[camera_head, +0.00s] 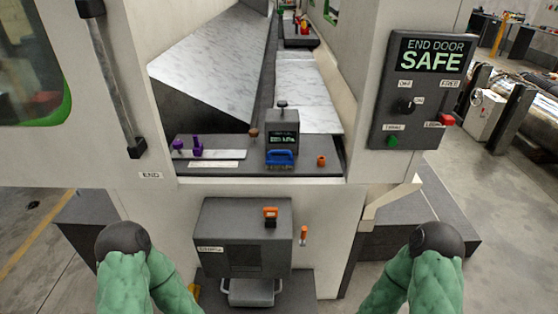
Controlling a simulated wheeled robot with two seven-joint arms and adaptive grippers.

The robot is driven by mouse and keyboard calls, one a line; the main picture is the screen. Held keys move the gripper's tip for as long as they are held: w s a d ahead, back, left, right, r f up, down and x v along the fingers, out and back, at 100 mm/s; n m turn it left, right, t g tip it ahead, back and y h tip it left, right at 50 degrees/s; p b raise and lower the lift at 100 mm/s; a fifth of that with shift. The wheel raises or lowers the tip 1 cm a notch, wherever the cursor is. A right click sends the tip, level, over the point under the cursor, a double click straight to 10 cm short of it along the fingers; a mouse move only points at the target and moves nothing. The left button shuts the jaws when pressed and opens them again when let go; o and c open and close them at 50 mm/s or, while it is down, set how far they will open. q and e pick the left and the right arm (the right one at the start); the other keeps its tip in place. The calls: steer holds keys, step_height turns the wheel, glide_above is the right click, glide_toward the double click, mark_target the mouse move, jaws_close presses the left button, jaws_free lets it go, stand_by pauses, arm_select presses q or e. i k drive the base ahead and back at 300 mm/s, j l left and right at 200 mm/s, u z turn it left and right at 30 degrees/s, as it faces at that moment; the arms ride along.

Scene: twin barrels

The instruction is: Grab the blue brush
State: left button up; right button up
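A small blue object with a handle-like shape, which looks like the blue brush (280,159), sits on the dark shelf (225,171) inside the machine's end opening. It is right in front of a grey box with a small display (283,128), and I cannot tell whether they touch. My two green arms with dark rounded ends show at the bottom left and bottom right, well below and apart from the shelf. No gripper fingers are visible in the head view.
Purple knobs (197,146) stand on a light plate at the shelf's left; a small orange piece (321,161) is at its right. Below, a grey box (243,238) with an orange switch juts out. A control panel (422,90) reading SAFE is on the right wall.

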mark_target(271, 160)
steer(key=i+u, duration=0.3)
steer(key=u, duration=0.2)
steer(key=i+u, duration=0.25)
steer(key=u, duration=0.2)
